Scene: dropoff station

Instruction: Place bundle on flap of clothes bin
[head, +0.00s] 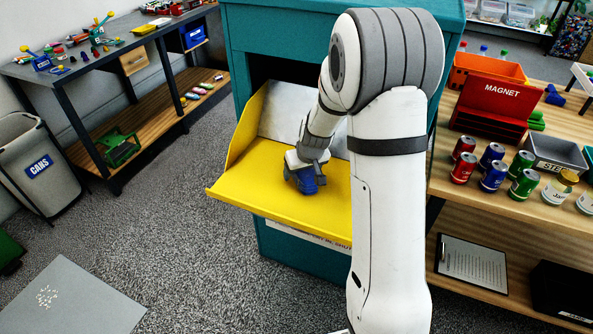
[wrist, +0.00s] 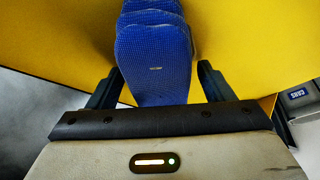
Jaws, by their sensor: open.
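The clothes bin (head: 262,40) is a tall teal cabinet with its yellow flap (head: 255,192) tipped open. A blue cloth bundle (head: 307,183) lies on the flap in the head view. In the wrist view the bundle (wrist: 155,60) rests over the yellow flap (wrist: 240,60). My gripper (wrist: 155,85) is open, with one dark finger on each side of the bundle's near end. Gaps show between the fingers and the cloth. In the head view my gripper (head: 305,170) is low over the flap, and my arm hides the flap's right part.
A wooden bench (head: 500,195) on the right holds cans and a red MAGNET box (head: 492,100). A grey CANS bin (head: 40,165) stands at left beside a dark workbench (head: 110,50). The carpet in front of the flap is clear.

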